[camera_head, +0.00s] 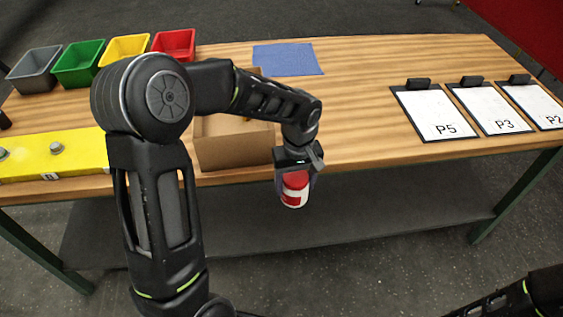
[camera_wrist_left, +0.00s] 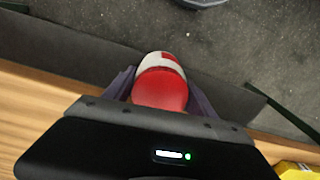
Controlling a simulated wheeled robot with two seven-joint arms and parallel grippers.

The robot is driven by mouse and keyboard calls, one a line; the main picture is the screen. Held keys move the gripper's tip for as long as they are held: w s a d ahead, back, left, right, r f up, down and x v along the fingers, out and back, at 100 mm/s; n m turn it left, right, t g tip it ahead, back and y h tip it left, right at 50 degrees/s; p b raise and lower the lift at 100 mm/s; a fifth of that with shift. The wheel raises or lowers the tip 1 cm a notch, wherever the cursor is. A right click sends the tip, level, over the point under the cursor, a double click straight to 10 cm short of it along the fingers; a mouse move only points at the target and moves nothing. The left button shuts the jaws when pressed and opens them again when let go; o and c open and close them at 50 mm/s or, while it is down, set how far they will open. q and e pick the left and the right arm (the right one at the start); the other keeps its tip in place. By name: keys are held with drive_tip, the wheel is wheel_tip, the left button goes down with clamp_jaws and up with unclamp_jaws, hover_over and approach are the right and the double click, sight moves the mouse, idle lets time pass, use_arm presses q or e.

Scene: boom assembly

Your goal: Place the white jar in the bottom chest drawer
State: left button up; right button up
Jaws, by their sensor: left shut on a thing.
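My left gripper (camera_head: 296,178) points down in front of the table's front edge, above the level of the lower shelf. It is shut on a jar (camera_head: 294,196) with a red top and a red-and-white body, held clear of the table. In the left wrist view, the jar (camera_wrist_left: 161,84) sits between the two fingers of the left gripper (camera_wrist_left: 160,92), red end towards the camera. No chest or drawer shows in either view. Part of my right arm shows at the lower right, but its gripper is out of view.
The wooden table (camera_head: 370,80) has an open cardboard box (camera_head: 235,152) near its front edge, just left of my left gripper. Several coloured bins stand at the back left. A yellow block (camera_head: 80,150) lies at left, a blue mat (camera_head: 288,59) at back, clipboards (camera_head: 434,112) at right.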

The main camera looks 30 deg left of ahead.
sight(304, 201)
use_arm(q)
drive_tip(key=d+f+m, duration=0.1)
drive_tip(key=f, duration=0.1)
drive_tip(key=f+m+b, duration=0.1)
drive_tip(key=f+m, duration=0.1)
drive_tip(key=d+f+m, duration=0.1)
drive_tip(key=f, duration=0.2)
drive_tip(key=shift+w+d+m, duration=0.3)
drive_tip(key=shift+w, duration=0.05)
wheel_tip(304, 201, down, 8)
drive_tip(key=d+m+b, duration=0.2)
drive_tip(key=m+b, duration=0.2)
drive_tip(key=shift+w+f, duration=0.15)
drive_tip(key=shift+w, duration=0.2)
use_arm(e)
drive_tip(key=f, duration=0.4)
drive_tip(key=shift+w+a+f, duration=0.15)
drive_tip(key=shift+w+f, duration=0.1)
drive_tip(key=shift+w, duration=0.05)
use_arm(q)
drive_tip(key=shift+d, duration=0.1)
